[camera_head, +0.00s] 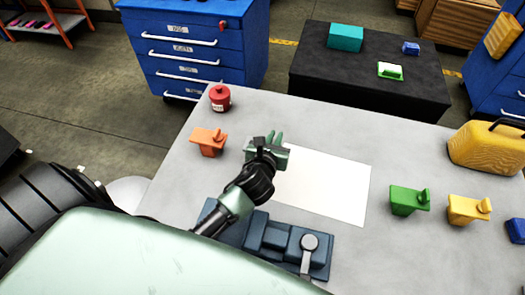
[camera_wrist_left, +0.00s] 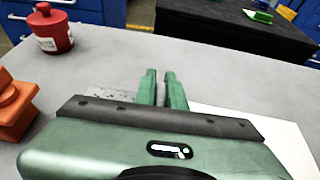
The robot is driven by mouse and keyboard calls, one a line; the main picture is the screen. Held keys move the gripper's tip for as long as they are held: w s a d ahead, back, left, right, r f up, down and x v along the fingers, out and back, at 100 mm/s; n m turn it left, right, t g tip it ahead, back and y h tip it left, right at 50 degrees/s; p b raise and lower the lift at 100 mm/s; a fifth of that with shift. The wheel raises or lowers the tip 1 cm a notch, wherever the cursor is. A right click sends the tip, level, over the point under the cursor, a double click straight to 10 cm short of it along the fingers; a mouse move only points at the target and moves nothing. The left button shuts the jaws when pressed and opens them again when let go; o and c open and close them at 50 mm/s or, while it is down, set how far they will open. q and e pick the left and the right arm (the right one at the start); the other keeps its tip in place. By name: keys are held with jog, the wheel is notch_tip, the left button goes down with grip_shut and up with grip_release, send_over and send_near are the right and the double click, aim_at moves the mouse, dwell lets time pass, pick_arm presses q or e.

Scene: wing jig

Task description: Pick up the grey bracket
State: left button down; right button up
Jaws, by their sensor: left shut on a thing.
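My left gripper (camera_head: 275,137) reaches over the grey table just left of the white sheet. In the left wrist view its two green fingers (camera_wrist_left: 162,88) stand close together with a narrow gap. The grey bracket (camera_wrist_left: 112,95) shows beside and between the fingers as a speckled grey piece, mostly hidden behind the gripper body. The gripper is shut on it. I cannot tell whether the bracket touches the table. My right gripper is not in view.
An orange bracket (camera_head: 208,141) and a red canister (camera_head: 220,98) stand left of the gripper. Green (camera_head: 405,201) and yellow (camera_head: 466,209) brackets stand right of the white sheet (camera_head: 325,185). A blue-grey fixture (camera_head: 265,236) lies in front. A yellow case (camera_head: 487,147) sits at the right.

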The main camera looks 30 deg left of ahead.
pick_arm(q)
jog(key=shift+s+f, duration=0.15)
jog(key=shift+f, duration=0.1)
dwell(0.4)
